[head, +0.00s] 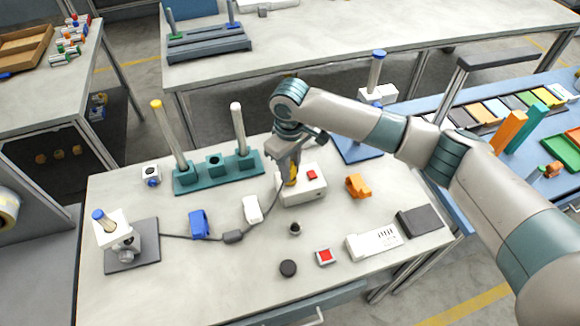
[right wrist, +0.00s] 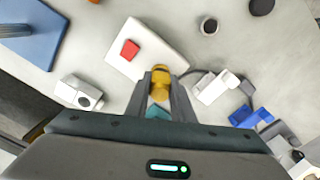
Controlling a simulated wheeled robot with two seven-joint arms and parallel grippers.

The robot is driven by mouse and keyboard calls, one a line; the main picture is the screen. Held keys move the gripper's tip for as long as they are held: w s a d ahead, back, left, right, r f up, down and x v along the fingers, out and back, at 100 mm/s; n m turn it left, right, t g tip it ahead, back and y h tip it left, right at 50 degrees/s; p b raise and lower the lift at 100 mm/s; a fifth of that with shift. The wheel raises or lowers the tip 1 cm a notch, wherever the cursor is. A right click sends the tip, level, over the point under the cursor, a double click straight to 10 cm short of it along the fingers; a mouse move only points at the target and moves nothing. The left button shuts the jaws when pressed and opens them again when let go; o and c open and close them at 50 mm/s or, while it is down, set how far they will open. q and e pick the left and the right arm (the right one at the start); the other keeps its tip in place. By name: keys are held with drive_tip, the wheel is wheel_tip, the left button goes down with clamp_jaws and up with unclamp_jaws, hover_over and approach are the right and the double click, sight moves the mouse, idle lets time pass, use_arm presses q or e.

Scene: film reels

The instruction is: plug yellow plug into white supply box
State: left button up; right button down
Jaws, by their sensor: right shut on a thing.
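The white supply box (head: 313,190), with a red button on top, stands on the near table right of its middle; it also shows in the right wrist view (right wrist: 150,32). My right gripper (head: 291,178) is shut on the yellow plug (head: 293,174), directly over the box's left part in the head view. In the right wrist view the plug (right wrist: 161,74) sits between the fingertips (right wrist: 160,92) and overlaps the box's edge. I cannot tell whether plug and box touch. A dark cable runs from the plug to a device on a grey base (head: 132,258). My left gripper is not in view.
A teal stand with posts (head: 219,171) is behind left. A white clip (head: 251,209), a blue clip (head: 199,224) and an orange piece (head: 358,186) lie around the box. A white slotted unit (head: 374,243) and a red button block (head: 325,257) are nearer.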

drive_tip(key=shift+f, duration=0.15)
drive_tip(key=c, duration=1.5)
unclamp_jaws()
drive_tip(key=shift+s, duration=0.1)
drive_tip(key=shift+o, duration=0.2)
drive_tip(key=shift+f, duration=0.15)
drive_tip(key=shift+s, duration=0.2)
drive_tip(key=shift+w+a+r, duration=0.15)
drive_tip(key=shift+a+r, duration=0.05)
drive_tip(key=shift+r, duration=0.3)
wheel_tip(320, 180, up, 17)
drive_tip(key=b, duration=0.4)
drive_tip(key=shift+w+d, duration=0.2)
drive_tip(key=shift+d, duration=0.15)
